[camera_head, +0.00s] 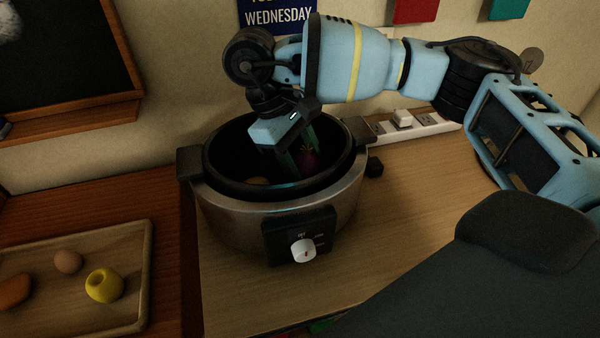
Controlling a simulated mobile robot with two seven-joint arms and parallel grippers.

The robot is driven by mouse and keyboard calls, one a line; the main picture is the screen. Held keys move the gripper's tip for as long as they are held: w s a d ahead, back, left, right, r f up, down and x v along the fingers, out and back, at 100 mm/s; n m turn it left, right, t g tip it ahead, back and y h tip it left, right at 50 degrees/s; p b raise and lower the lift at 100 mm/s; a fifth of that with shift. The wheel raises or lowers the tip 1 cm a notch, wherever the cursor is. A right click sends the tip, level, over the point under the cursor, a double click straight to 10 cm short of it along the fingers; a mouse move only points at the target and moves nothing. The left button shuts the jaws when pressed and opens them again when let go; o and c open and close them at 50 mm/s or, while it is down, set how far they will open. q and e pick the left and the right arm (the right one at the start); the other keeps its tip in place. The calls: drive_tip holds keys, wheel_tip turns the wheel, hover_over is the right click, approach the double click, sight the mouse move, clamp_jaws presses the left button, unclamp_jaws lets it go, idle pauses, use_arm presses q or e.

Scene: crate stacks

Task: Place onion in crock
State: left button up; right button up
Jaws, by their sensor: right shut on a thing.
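The crock (276,205) is a steel slow cooker with a dark inner pot, standing on the light wooden counter. My right gripper (297,164) reaches down into its open top from above. It is shut on the purple onion (310,162), which is inside the rim at the right-hand side of the pot. Whether the onion touches the pot's wall or floor is too dark to tell. A brownish item (257,181) lies low in the pot at the front left. My left gripper is not in view.
A wooden tray (137,262) at the left holds a yellow pepper-like item (104,285), a round tan item (68,262) and an orange-brown item (14,291). A white power strip (432,124) lies along the wall behind.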

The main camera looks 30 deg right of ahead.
sight(302, 172)
drive_tip(key=shift+f, duration=1.8)
drive_tip(key=shift+f+b, duration=0.2)
drive_tip(key=shift+b, duration=0.15)
drive_tip(key=o, duration=0.9)
drive_tip(key=shift+o, duration=0.6)
drive_tip(key=shift+r, duration=0.3)
drive_tip(key=p+v, duration=0.1)
drive_tip(key=v, duration=1)
drive_tip(key=shift+w+a+r, duration=0.15)
drive_tip(key=shift+r, duration=0.2)
